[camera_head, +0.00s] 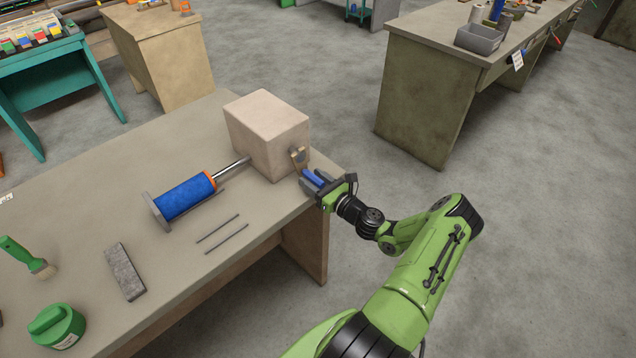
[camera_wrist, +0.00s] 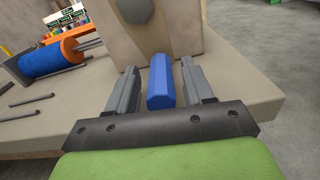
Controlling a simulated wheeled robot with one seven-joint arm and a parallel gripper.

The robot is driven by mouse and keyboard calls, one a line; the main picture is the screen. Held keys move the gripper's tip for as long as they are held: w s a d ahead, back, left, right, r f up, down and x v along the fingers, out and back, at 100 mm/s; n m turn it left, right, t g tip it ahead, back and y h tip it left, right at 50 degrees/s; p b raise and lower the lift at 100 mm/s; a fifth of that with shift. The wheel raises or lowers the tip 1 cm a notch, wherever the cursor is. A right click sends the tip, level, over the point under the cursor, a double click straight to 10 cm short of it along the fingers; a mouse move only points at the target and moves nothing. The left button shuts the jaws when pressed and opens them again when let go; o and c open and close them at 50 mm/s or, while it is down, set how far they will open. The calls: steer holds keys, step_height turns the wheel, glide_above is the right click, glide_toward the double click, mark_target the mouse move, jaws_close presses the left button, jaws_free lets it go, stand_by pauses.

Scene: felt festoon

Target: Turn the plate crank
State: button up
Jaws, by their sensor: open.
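The plate crank stands on the right face of a beige box (camera_head: 268,135) near the table's right edge. Its metal plate (camera_head: 298,157) is against the box, and its blue handle (camera_head: 314,178) sticks out from it. In the wrist view the blue handle (camera_wrist: 160,82) lies between the two grey fingers, with gaps visible on both sides. My gripper (camera_head: 318,184) is open around the handle; it also shows in the wrist view (camera_wrist: 158,85). In the head view the fingers partly hide the handle.
A blue roller (camera_head: 185,203) on a metal shaft joins the box's left side. Two thin rods (camera_head: 220,235), a grey block (camera_head: 125,271), a green brush (camera_head: 28,258) and a green container (camera_head: 58,326) lie on the table (camera_head: 85,190). Open floor lies to the right.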

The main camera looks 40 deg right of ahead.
steer(key=s, duration=1.5)
steer(key=shift+s+d, duration=0.2)
steer(key=shift+s, duration=0.15)
steer(key=w+a+r+n+g+y, duration=0.25)
steer(key=a+r+n+g, duration=0.35)
steer(key=a+n, duration=0.4)
steer(key=w+a+r+n+g+y, duration=0.2)
steer(key=a+r+n+g+y, duration=0.15)
steer(key=a+n+g, duration=0.65)
steer(key=s+a+r+n+t+h, duration=0.1)
steer(key=s+a+r+n+h, duration=0.2)
steer(key=s+r+n, duration=0.4)
steer(key=s+a+r+n+t+h, duration=0.2)
steer(key=s+a+r+n+h, duration=0.1)
steer(key=s+a+r+n, duration=0.2)
step_height(320, 180, up, 4)
steer(key=s+n, duration=0.2)
steer(key=n, duration=0.2)
steer(key=shift+s+a+r+n+t+h, duration=0.15)
steer(key=shift+s+a+n+t+h, duration=0.05)
steer(key=shift+a+n+t+h, duration=0.15)
